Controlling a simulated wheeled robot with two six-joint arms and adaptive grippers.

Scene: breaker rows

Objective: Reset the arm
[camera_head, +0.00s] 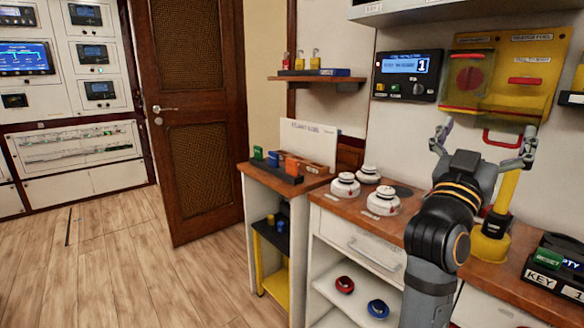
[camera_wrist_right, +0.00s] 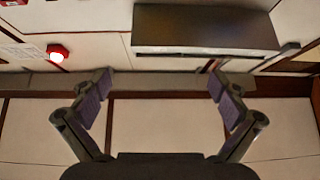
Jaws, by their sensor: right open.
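My right gripper (camera_head: 484,142) is raised in front of the wall above the wooden counter, with its two fingers spread wide and pointing up. In the right wrist view my right gripper (camera_wrist_right: 160,86) is open, with nothing between its fingers. My right arm (camera_head: 440,235) comes up from the bottom edge, over the front of the counter. My left gripper and left arm do not show in the head view.
Yellow wall boxes (camera_head: 505,75) with a red handle stand behind the gripper. White round devices (camera_head: 383,200) sit on the counter (camera_head: 410,225) to its left. A yellow post (camera_head: 504,195) and a black box with a green RESET label (camera_head: 555,268) stand right. The floor (camera_head: 130,265) is clear.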

